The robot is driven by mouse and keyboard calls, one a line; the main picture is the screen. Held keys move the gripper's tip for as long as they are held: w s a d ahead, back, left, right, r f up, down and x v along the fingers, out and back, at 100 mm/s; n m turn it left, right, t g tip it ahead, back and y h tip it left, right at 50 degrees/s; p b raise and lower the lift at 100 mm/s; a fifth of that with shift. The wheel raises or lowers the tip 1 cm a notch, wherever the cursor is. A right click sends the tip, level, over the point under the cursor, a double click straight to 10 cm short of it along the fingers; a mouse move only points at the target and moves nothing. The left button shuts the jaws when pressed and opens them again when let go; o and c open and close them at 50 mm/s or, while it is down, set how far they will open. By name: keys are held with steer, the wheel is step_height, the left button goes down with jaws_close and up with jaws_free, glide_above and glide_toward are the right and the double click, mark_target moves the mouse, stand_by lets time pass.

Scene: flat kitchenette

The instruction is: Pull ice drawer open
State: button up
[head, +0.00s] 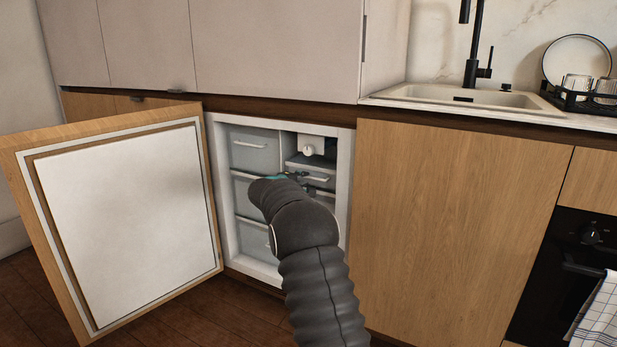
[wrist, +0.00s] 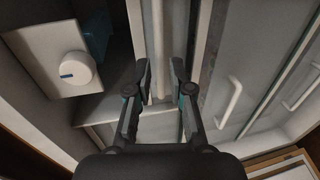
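The open freezer (head: 346,180) stands in the middle of the head view, with pale drawers inside. One drawer front with a bar handle (head: 315,179) is on its right side, below a box with a white knob (head: 308,150). I cannot tell which drawer is the ice drawer. My gripper (head: 284,178) is at the freezer's mouth, beside that handle, and my arm hides the lower right part. In the wrist view my gripper (wrist: 161,78) is open, its dark fingers apart. A pale bar or ledge (wrist: 158,40) lies in line with the gap; contact is not clear.
The freezer door (head: 125,220) stands wide open at the left. Left-column drawers, such as the top one (head: 254,157), are shut. A wooden cabinet front (head: 450,220) borders the right, with an oven (head: 570,265) beyond. Dark floor is free in front.

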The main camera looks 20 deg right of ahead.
steer(key=shift+p+x, duration=0.35)
steer(key=shift+x, duration=1.9)
jaws_close()
